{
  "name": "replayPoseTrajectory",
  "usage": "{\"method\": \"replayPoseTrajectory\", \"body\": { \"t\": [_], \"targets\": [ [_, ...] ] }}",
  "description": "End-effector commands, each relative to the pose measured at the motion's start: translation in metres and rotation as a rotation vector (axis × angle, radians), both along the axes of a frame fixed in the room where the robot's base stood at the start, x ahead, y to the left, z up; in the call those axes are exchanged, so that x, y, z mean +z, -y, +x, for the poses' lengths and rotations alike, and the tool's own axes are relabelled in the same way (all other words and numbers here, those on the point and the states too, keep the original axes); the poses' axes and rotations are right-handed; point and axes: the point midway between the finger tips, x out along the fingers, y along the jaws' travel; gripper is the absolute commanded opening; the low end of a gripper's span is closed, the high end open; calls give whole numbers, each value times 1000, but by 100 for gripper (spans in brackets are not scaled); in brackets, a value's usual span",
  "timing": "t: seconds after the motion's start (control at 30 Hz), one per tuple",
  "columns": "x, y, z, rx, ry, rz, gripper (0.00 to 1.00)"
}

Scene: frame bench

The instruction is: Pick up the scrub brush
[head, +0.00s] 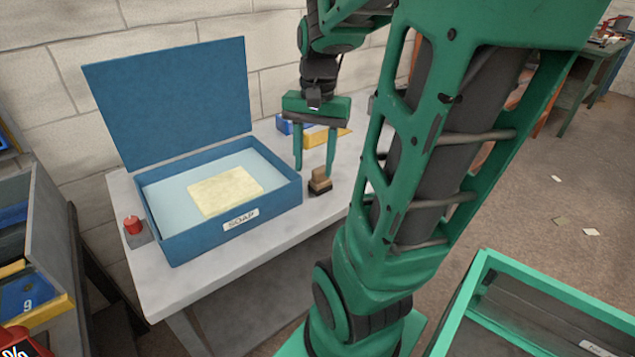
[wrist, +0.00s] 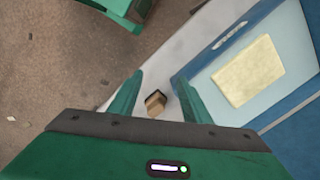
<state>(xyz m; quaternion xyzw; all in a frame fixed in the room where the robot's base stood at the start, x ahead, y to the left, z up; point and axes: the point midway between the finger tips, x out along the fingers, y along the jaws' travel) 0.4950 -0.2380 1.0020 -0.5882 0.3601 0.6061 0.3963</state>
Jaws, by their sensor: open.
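The scrub brush (head: 319,182) is a small block with a tan wooden top and a dark base. It stands on the grey bench (head: 187,290), just right of the blue box. My gripper (head: 314,172) points down over it with its two green fingers apart. The jaws hold nothing. I cannot tell the exact height of the fingertips above the bench.
A blue box labelled SOAP (head: 228,222) has its lid (head: 170,105) raised and a pale yellow slab (head: 225,190) inside. A red button (head: 133,225) sits at the bench's left. A blue and yellow bin (head: 315,133) stands behind my gripper. The bench's edge is close to the brush.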

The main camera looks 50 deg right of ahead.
Motion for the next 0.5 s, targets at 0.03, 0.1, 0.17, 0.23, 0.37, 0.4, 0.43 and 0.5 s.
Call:
{"method": "replayPoseTrajectory", "body": {
  "t": [0.03, 0.1, 0.17, 0.23, 0.37, 0.4, 0.43, 0.5],
  "targets": [
    [1, 20, 12, -106, -8, 11, 44],
    [1, 42, 27, -244, -16, 24, 44],
    [1, 61, 36, -350, -20, 34, 44],
    [0, 81, 45, -458, -26, 46, 44],
    [-3, 107, 54, -597, -34, 61, 44],
    [-3, 113, 56, -626, -36, 65, 44],
    [-4, 116, 57, -643, -37, 66, 44],
    [-7, 120, 58, -665, -39, 70, 44]
  ]
}}
